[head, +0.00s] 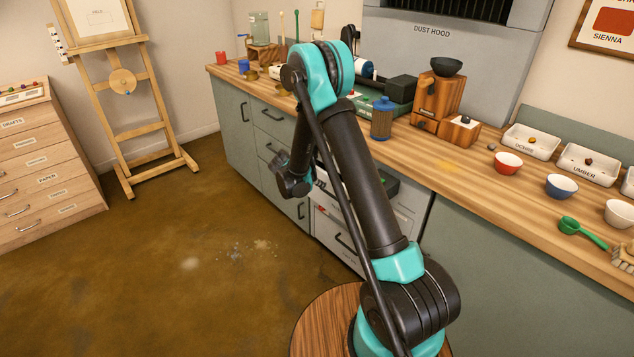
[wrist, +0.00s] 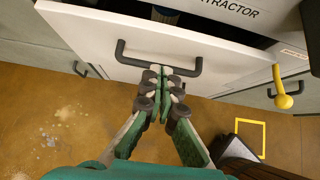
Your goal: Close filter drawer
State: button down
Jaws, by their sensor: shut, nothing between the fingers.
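The filter drawer is open in the wrist view; its white front (wrist: 85,32) stands out from the cabinet, with a dark gap behind its top edge. A dark bar handle (wrist: 132,61) crosses the front. My gripper (wrist: 163,72) is shut and empty, with its fingertips at the middle of the handle; I cannot tell whether they touch it. The white extractor cabinet (head: 408,208) is under the counter, and my arm covers much of the drawer.
A yellow knob (wrist: 283,101) sticks out at the right of the drawer in the wrist view. The wooden counter (head: 465,172) above holds jars, bowls and a grinder (head: 438,100). The brown floor (head: 190,240) before the cabinets is mostly clear.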

jog(key=shift+w+d+f, duration=0.4)
jog(key=shift+w+d, duration=0.2)
jog(key=shift+d, duration=0.25)
jog(key=shift+w+d+f, duration=0.35)
jog(key=shift+w+d, duration=0.3)
jog(key=shift+d, duration=0.2)
jog(key=shift+w+d+f, duration=0.4)
jog(key=shift+w+d, duration=0.2)
jog(key=shift+d, duration=0.25)
